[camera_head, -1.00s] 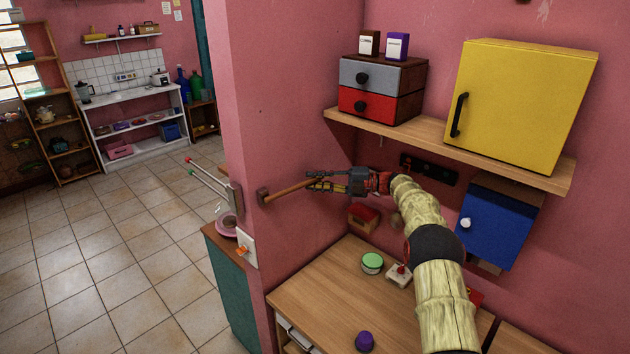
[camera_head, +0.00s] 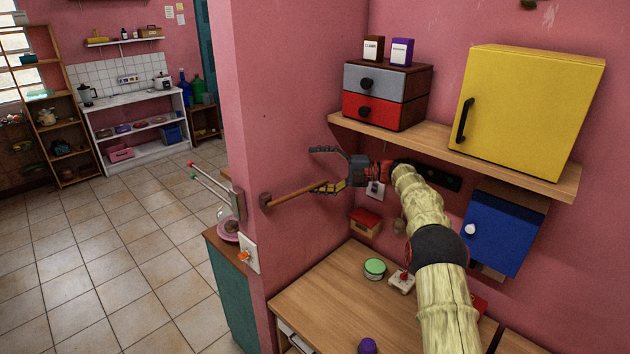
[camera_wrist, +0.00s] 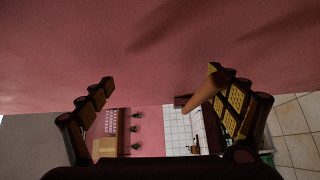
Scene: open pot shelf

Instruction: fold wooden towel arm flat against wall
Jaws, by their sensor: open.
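The wooden towel arm (camera_head: 290,195) is a slim brown rod on a dark bracket (camera_head: 265,200) on the pink wall. It sticks out to the right from the wall, tilted slightly up toward its free end. My gripper (camera_head: 317,169) is spread wide at this end. Its lower finger overlaps the rod's tip, and its upper finger is raised clear above. In the wrist view, the rod (camera_wrist: 207,93) lies close to the right finger, far from the left one. I cannot tell whether they touch. My gripper (camera_wrist: 158,98) holds nothing.
A wooden shelf (camera_head: 420,140) with a drawer box (camera_head: 387,95) and yellow cabinet (camera_head: 528,110) is above right of my gripper. A wooden counter (camera_head: 325,290) is below, with a green-lidded jar (camera_head: 375,268). A switch plate (camera_head: 249,254) is below the bracket.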

